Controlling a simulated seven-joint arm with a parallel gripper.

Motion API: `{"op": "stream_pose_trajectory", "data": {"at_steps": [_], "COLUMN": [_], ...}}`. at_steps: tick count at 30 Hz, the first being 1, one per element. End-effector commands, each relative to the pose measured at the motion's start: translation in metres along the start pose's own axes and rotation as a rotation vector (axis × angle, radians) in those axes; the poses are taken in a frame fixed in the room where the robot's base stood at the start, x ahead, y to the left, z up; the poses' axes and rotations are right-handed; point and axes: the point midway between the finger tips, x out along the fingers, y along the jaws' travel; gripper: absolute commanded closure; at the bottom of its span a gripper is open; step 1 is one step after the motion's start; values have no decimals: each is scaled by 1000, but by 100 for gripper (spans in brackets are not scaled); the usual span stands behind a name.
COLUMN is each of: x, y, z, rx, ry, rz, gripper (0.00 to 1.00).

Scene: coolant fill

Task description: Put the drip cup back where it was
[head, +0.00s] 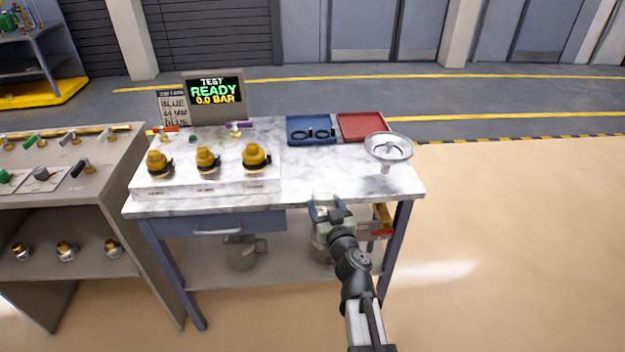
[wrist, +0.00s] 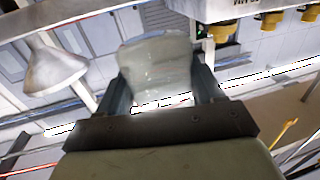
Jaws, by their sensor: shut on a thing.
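My gripper (head: 326,211) is shut on a pale, translucent cup (wrist: 157,62), which looks like the drip cup. The cup fills the space between the two dark fingers in the wrist view. In the head view the cup (head: 323,199) shows partly at the front edge of the marble-topped bench (head: 300,183), right of centre. The gripper hides some of it, and I cannot tell whether it touches the bench.
A metal funnel (head: 388,148) stands at the bench's right end. Blue (head: 311,139) and red (head: 362,137) trays lie at the back. Several brass-capped necks (head: 206,159) stand on the left. The bench middle is clear.

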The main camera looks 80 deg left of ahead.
Motion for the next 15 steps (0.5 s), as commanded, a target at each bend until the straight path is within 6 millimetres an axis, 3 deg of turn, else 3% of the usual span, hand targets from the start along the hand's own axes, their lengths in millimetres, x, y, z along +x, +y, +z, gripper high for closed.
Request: {"op": "stream_pose_trajectory", "data": {"at_steps": [10,15], "x": [4,24], "y": [11,13], "z": [7,7], "rx": [-1,-1], "ry": [0,1], "rz": [57,56], "gripper": [69,69]}}
